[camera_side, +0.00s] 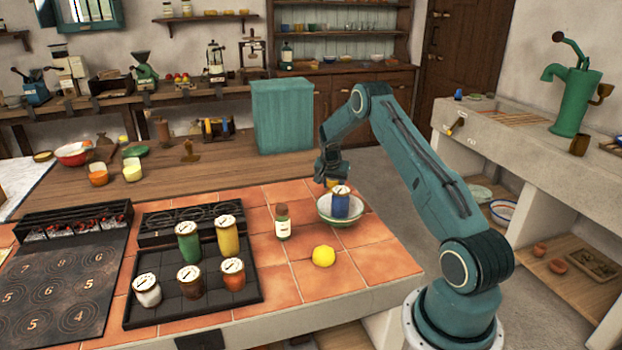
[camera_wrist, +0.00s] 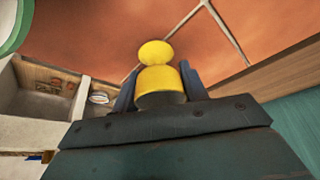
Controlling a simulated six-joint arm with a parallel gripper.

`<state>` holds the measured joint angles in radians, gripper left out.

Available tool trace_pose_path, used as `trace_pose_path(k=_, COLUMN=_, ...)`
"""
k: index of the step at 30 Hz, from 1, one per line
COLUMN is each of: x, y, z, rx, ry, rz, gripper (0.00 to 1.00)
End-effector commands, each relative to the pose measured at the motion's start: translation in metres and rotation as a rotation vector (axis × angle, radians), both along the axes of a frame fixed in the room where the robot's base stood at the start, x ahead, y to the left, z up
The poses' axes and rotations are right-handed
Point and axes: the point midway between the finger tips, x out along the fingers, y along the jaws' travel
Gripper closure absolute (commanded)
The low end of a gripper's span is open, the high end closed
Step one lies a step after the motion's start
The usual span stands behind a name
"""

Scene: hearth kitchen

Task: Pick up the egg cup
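The egg cup is yellow, with a narrow waist and a round foot. In the wrist view the egg cup (camera_wrist: 160,78) sits between the two dark blue fingers of my gripper (camera_wrist: 160,88), its dark end towards the camera. Both fingers appear to touch its sides. In the side view my gripper (camera_side: 330,170) points down just behind the bowl, and a small yellow-orange part of the egg cup (camera_side: 332,183) shows below it. The rest is hidden there by the bowl and jar. I cannot tell whether its foot touches the tiles.
A pale green-rimmed bowl (camera_side: 325,213) with a blue jar (camera_side: 341,204) stands right in front of my gripper. A lemon (camera_side: 323,256) and a bottle (camera_side: 282,222) stand nearby. A black tray (camera_side: 210,305) holds several lidded jars. A teal box (camera_side: 283,115) stands behind.

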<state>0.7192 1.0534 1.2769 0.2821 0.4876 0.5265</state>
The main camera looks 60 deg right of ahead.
Motion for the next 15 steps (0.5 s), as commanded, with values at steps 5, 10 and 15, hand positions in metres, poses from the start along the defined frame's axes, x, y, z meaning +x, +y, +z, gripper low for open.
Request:
trace_pose_path(k=5, x=0.0001, y=-0.0001, z=0.0004, rx=-0.001, ry=0.0, rz=0.0, gripper=0.8)
trace_pose_path(k=10, x=0.0002, y=-0.0001, z=0.0007, rx=-0.001, ry=0.0, rz=0.0, gripper=0.8)
trace_pose_path(k=15, x=0.0004, y=-0.0004, z=0.0058, rx=-0.002, ry=-0.001, rz=0.0, gripper=0.8)
